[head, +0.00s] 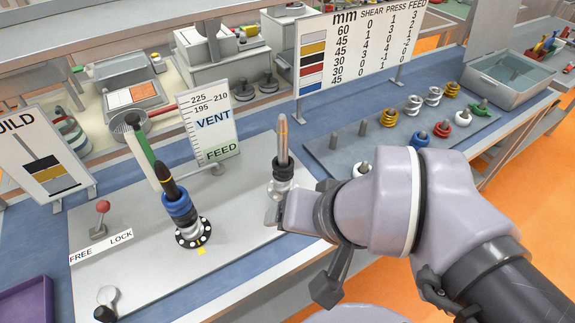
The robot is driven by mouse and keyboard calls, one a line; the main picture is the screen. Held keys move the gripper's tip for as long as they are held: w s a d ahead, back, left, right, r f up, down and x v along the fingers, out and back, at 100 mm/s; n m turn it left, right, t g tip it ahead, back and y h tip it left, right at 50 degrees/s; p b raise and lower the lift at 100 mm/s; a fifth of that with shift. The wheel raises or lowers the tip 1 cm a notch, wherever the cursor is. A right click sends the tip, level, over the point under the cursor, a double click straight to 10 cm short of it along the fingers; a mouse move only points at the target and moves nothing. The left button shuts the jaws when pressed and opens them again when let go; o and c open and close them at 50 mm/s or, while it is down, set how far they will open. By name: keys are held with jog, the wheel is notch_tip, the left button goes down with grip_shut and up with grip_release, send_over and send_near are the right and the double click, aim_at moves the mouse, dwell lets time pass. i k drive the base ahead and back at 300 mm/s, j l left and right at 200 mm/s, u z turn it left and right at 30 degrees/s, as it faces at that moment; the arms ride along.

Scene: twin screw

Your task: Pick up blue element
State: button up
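A small blue element (421,139) sits on a peg in the front row of the grey rack plate at the right. A blue element (178,207) is also on the black-tipped left shaft of the grey machine plate.
The rack plate (330,143) also holds red, white, gold and silver elements and bare pegs. My arm covers its front edge. A chart board (350,50) stands behind it. A VENT/FEED gauge (213,128) and a red-knobbed lever (103,207) stand on the machine plate.

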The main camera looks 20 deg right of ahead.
aim_at(416, 143)
jog(key=z, duration=1.35)
jog(key=i+l+u, duration=0.2)
jog(key=i+l, duration=0.15)
jog(key=i+l+u, duration=0.15)
jog(key=i+l, duration=0.15)
jog(key=i+l+u, duration=0.2)
jog(key=l, duration=0.3)
jog(key=i+l+u, duration=0.15)
jog(key=i+l, duration=0.2)
jog(key=l, duration=0.1)
